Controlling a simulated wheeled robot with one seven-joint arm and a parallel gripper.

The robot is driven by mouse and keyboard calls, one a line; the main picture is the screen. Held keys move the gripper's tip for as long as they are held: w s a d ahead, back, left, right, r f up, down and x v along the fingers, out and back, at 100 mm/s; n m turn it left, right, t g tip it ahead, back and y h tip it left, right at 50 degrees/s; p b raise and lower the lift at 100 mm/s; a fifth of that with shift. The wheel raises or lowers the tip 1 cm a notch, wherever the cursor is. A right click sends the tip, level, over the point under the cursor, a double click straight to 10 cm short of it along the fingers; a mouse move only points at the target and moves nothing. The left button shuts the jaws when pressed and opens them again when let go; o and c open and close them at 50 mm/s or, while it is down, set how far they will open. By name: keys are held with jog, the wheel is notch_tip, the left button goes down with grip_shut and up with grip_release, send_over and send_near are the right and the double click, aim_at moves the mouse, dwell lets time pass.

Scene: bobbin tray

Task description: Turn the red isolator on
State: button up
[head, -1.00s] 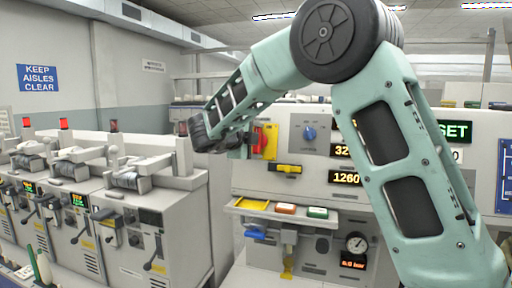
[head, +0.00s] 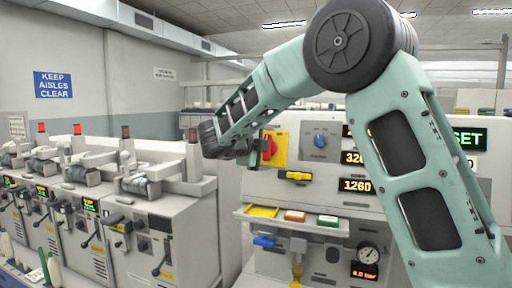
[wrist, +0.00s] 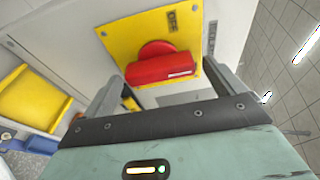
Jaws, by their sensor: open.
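The red isolator (wrist: 160,68) is a red rotary handle on a yellow plate (wrist: 125,32) in the wrist view. Its bar lies roughly crosswise in that picture, with an OFF-like label at the plate's upper edge too small to read surely. In the head view the red handle (head: 269,148) stands about upright on the panel, partly behind my wrist. My gripper (wrist: 158,88) is open, its two fingers on either side of the handle in the picture. I see no contact between fingers and handle.
Beside the isolator are a blue knob (head: 320,140) and a yellow switch (head: 296,176). Bobbin machines (head: 150,222) stand at left.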

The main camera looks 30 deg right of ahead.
jog(key=b+v, duration=0.2)
jog(key=v, duration=1.5)
jog(key=shift+b, duration=0.4)
jog(key=shift+a+f, duration=0.1)
jog(key=shift+a, duration=0.05)
